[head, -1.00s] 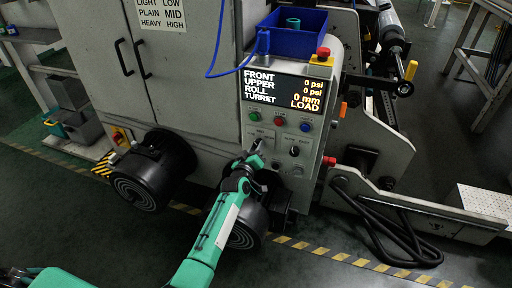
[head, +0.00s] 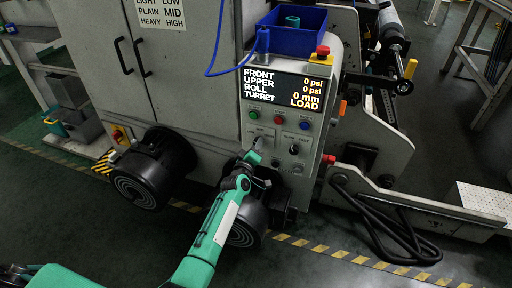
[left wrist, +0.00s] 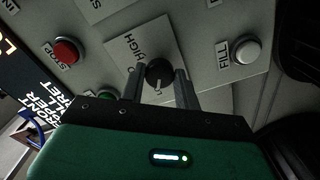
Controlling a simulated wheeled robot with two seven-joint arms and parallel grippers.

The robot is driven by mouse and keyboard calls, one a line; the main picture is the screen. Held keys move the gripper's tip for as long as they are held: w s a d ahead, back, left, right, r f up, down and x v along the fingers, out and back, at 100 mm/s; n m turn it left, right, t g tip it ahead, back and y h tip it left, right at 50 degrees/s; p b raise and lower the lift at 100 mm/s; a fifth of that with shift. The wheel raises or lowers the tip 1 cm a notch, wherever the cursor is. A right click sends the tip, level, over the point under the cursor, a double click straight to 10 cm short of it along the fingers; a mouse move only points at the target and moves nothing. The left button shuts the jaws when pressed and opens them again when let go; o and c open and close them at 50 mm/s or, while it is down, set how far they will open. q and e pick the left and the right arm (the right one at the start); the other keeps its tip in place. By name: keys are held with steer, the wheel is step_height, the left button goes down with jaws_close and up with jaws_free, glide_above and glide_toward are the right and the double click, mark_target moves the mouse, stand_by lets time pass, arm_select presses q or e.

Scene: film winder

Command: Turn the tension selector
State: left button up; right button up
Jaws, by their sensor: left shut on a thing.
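The tension selector is a round black knob with a pale pointer line, seen in the left wrist view (left wrist: 158,73). In the head view my left gripper (head: 256,147) reaches the lower left part of the grey control panel (head: 276,136) and largely covers the selector. My right gripper is in no view.
A second black knob (head: 294,149) sits to the right on the panel. Green (head: 254,114), red (head: 279,119) and blue (head: 305,125) buttons sit above. A FILL button (left wrist: 246,51) is near my gripper. A door sign (head: 161,14) pairs LIGHT LOW, PLAIN MID, HEAVY HIGH.

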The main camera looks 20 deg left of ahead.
arm_select(q)
steer(key=o, duration=1)
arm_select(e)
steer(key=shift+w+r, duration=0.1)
arm_select(q)
steer(key=shift+s+a+p, duration=0.15)
steer(key=shift+s+p, duration=0.15)
steer(key=shift+s, duration=3.15)
steer(key=shift+s+a+p, duration=0.15)
steer(key=shift+s+p, duration=0.15)
steer(key=shift+s, duration=3.15)
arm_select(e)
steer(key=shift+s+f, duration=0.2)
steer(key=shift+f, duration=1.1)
arm_select(q)
steer(key=shift+f, duration=0.1)
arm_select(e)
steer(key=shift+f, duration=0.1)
